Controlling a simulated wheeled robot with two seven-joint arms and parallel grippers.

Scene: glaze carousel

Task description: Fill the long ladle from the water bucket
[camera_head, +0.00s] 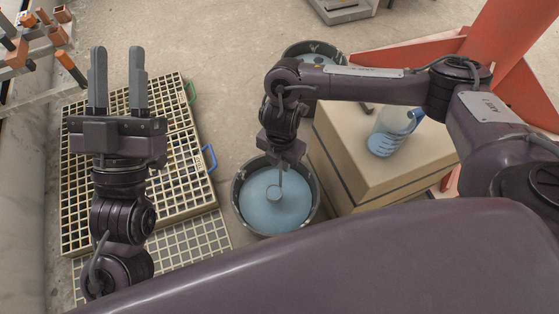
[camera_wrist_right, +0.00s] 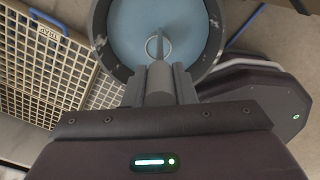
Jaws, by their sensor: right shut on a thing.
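The water bucket (camera_head: 316,199) is dark and round, holds pale blue water (camera_head: 290,215), and stands on the floor at the middle. My right gripper (camera_head: 283,163) is over its far rim, pointing down, shut on the long ladle (camera_head: 281,180). The ladle's handle runs down into the bucket and its small round cup shows against the water. I cannot tell how deep the cup sits. In the right wrist view the ladle (camera_wrist_right: 158,46) extends from between the fingers toward the bucket (camera_wrist_right: 99,22). My left gripper (camera_head: 118,64) is open and empty, over the crates at left.
Yellowish grid crates (camera_head: 85,215) lie left of the bucket. A tan box (camera_head: 345,155) stands close on its right, bearing a clear jug (camera_head: 384,142) with blue liquid. Another dark bucket (camera_head: 291,55) is behind, and an orange frame (camera_head: 505,50) at upper right.

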